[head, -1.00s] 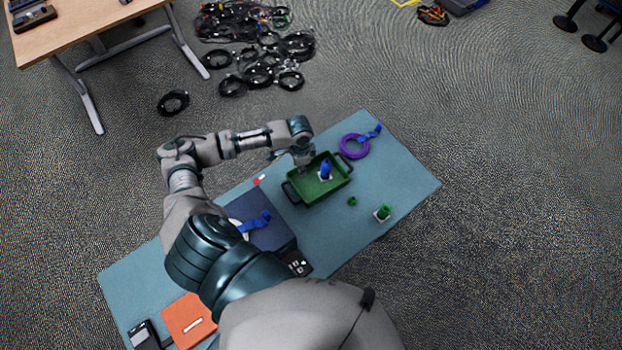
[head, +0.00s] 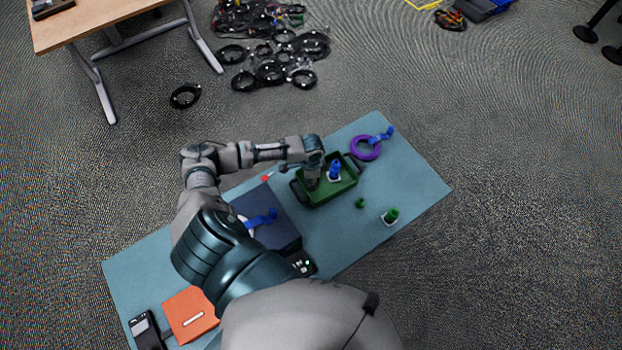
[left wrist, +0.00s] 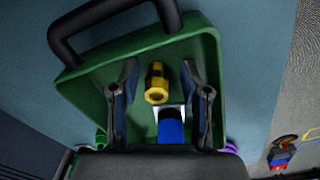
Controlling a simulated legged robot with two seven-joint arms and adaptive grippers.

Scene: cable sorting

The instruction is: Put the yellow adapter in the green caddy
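The green caddy (head: 341,192) sits on the blue-green mat, and its wall and black handle show in the left wrist view (left wrist: 88,88). The yellow adapter (left wrist: 157,80), with black bands, is inside the caddy's outline in the left wrist view. It lies between the fingers of my left gripper (left wrist: 160,105), with a gap on each side. My left gripper (head: 312,183) is open and reaches down into the left part of the caddy. The adapter cannot be made out in the head view. My right gripper is not in view.
A blue connector on a white base (head: 335,169) stands in the caddy beside my gripper. A purple cable coil (head: 364,148) lies behind the caddy. Green pieces (head: 391,216) are to its right. A dark blue box (head: 272,226) and an orange item (head: 190,315) are to the left.

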